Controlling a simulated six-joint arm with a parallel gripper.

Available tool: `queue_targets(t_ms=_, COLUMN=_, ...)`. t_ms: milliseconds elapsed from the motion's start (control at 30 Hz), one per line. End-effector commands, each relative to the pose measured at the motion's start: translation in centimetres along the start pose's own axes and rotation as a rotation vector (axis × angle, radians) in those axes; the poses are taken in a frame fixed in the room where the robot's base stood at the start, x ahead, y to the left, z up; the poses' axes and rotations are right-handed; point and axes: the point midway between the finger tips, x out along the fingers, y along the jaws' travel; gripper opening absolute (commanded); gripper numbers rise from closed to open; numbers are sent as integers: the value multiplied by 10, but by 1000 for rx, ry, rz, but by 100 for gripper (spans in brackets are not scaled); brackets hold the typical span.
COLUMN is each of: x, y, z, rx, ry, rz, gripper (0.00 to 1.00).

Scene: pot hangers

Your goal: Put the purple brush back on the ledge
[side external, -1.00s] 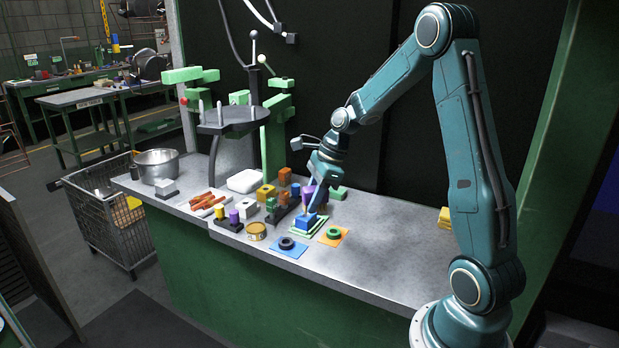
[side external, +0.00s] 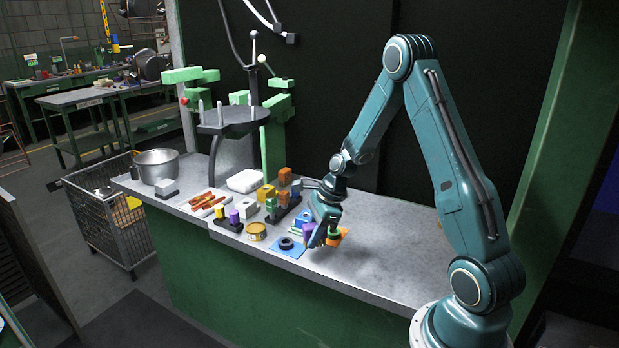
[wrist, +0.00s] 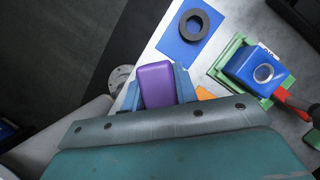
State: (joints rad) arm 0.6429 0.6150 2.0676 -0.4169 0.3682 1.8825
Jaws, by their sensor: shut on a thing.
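The purple brush (wrist: 157,85) shows as a rounded purple block between the two blue-grey fingers of my gripper (wrist: 158,92) in the wrist view. My gripper (side external: 314,238) is shut on it. In the side view the purple brush (side external: 308,231) is small and partly covered by the fingers, near the front of the counter. Any bristles are hidden. I cannot tell which surface is the ledge.
A blue block with a round hole (wrist: 253,65) sits on a green base. A dark ring (wrist: 197,22) lies on a blue mat beside it. An orange mat (side external: 344,237) is partly hidden by my gripper. Counter space to the right (side external: 385,265) is clear.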

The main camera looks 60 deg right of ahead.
Motion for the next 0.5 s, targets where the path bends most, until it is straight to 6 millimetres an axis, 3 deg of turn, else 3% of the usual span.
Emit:
queue_targets(t_ms=300, x=28, y=1, z=-12, rx=1, ry=0, rz=3, gripper=8)
queue_targets(t_ms=500, x=32, y=0, z=-13, rx=0, ry=0, rz=1, gripper=8)
